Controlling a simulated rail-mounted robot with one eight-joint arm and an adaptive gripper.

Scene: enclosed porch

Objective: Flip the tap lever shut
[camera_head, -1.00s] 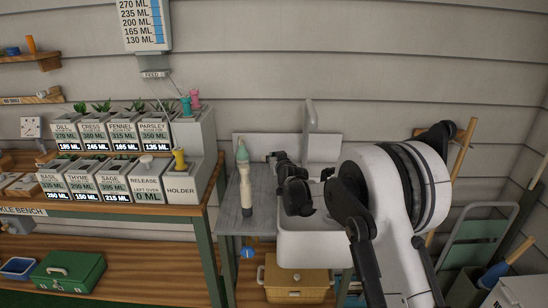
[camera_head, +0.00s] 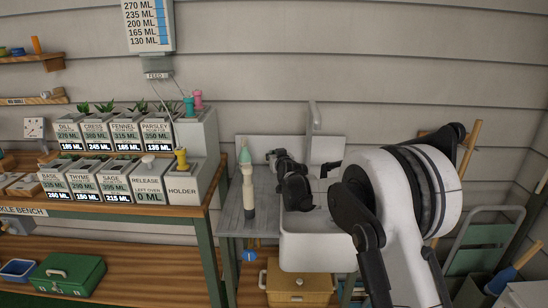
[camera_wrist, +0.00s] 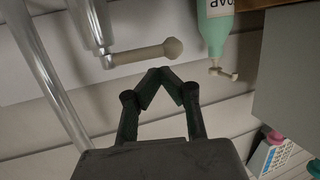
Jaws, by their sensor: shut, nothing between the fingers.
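The tap's grey upright pipe (camera_head: 313,120) rises behind the white sink (camera_head: 318,250) in the head view. In the wrist view a shiny tap pipe (camera_wrist: 90,22) carries a beige lever with a round knob (camera_wrist: 172,48). My gripper (camera_wrist: 160,70) is shut and empty, its fingertips close to the lever near the knob; I cannot tell whether they touch. In the head view my dark gripper (camera_head: 273,156) is over the left side of the sink, and my arm hides part of the sink and tap.
A green soap bottle (camera_wrist: 215,28) is beside the knob in the wrist view. The plant-box bench is further left, and a folded step stool (camera_head: 482,235) is at right.

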